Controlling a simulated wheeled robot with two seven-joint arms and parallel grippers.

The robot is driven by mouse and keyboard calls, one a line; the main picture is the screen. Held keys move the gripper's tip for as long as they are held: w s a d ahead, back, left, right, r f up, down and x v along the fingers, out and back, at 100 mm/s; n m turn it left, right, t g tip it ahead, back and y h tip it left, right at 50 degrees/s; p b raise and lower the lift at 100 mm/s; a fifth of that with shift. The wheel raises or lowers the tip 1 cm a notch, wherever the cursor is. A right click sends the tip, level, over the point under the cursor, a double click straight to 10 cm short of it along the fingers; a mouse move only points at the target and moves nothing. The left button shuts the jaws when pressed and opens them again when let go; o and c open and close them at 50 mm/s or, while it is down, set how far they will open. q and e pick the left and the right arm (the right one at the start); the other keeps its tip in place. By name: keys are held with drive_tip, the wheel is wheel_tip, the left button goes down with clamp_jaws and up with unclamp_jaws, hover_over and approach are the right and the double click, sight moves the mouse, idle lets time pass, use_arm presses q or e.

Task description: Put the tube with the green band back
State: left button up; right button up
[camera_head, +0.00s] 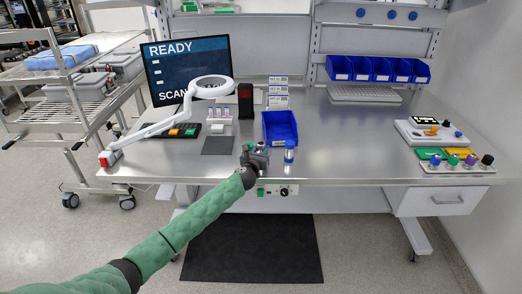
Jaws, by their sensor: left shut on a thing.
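My left gripper (259,156) is shut on a small tube at the front edge of the bench, just in front of the blue bin. The tube is mostly hidden by the fingers; a bit of green shows there, but its band is too small to make out clearly. A white rack (219,121) with a few small tubes stands further back and to the left of the gripper. My right gripper is not in view.
A white ring lamp (211,87) reaches over the bench near the rack. A dark pad (217,145) lies before the rack.

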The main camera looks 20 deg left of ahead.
use_arm(q)
drive_tip(key=shift+f, duration=0.1)
drive_tip(key=o, duration=1)
